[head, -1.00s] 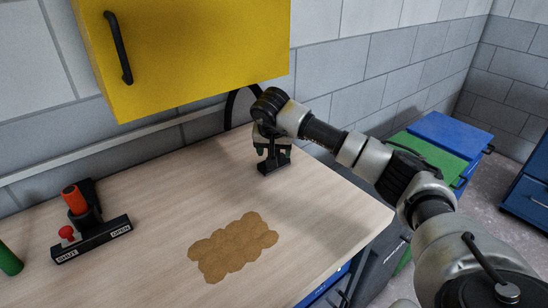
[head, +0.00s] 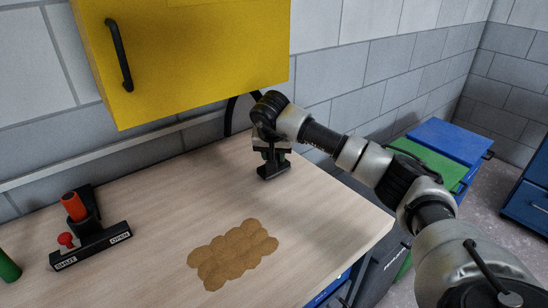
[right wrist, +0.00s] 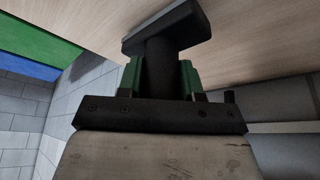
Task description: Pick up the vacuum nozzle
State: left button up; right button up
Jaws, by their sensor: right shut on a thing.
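The vacuum nozzle (head: 272,171) is black, with a wide flat foot and a narrower neck, at the far right part of the workbench. My right gripper (head: 271,155) comes down on it from above, and its green fingers are shut on the neck. In the right wrist view the neck of the nozzle (right wrist: 160,62) sits between both fingers of the gripper (right wrist: 160,78), with the foot beyond them. I cannot tell whether the foot touches the bench. My left gripper is not in view.
A brown patch (head: 233,254) lies on the wooden bench (head: 150,210). A black block marked SHUT and OPEN (head: 92,246) with a red knob and orange handle stands left. A yellow cabinet (head: 190,60) overhangs the back. A dark hose (head: 229,115) shows behind the arm.

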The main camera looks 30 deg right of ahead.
jog(key=r, duration=0.2)
jog(key=s+r, duration=0.1)
jog(key=r, duration=0.1)
jog(key=shift+d+b, duration=0.3)
jog(key=s+d+r+b, duration=0.1)
jog(key=s+d+r, duration=0.2)
jog(key=s+r, duration=0.3)
jog(key=s, duration=0.4)
jog(key=shift+d, duration=0.15)
jog(key=shift+r, duration=0.1)
jog(key=o, duration=0.3)
jog(key=shift+c, duration=0.7)
jog(key=shift+s, duration=0.1)
